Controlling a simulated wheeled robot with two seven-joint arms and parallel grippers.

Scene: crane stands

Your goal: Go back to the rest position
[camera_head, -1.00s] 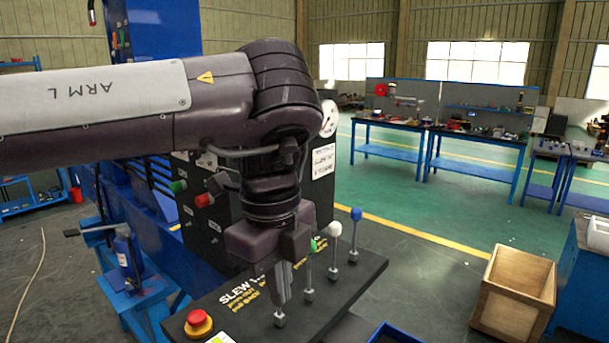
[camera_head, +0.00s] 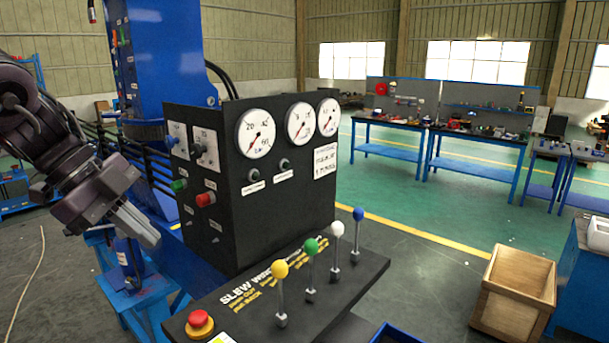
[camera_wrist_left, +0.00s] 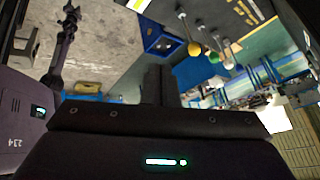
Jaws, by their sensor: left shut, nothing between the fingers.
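My left gripper (camera_head: 141,228) is at the left of the head view, left of the black control panel (camera_head: 235,225). It is shut and empty, with its fingers pointing down and to the right. It is well apart from the levers. The levers stand in a row on the panel's sloping top: yellow knob (camera_head: 280,269), green knob (camera_head: 310,245), white knob (camera_head: 337,229) and blue knob (camera_head: 358,214). In the left wrist view the yellow knob (camera_wrist_left: 195,49) and green knob (camera_wrist_left: 214,57) show beyond the dark gripper body. My right gripper is not in view.
A red stop button (camera_head: 200,320) sits on the panel's front left. A blue stand (camera_head: 140,305) is below my left gripper. A wooden crate (camera_head: 514,292) is at right, with blue workbenches (camera_head: 465,165) behind. The green floor between is clear.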

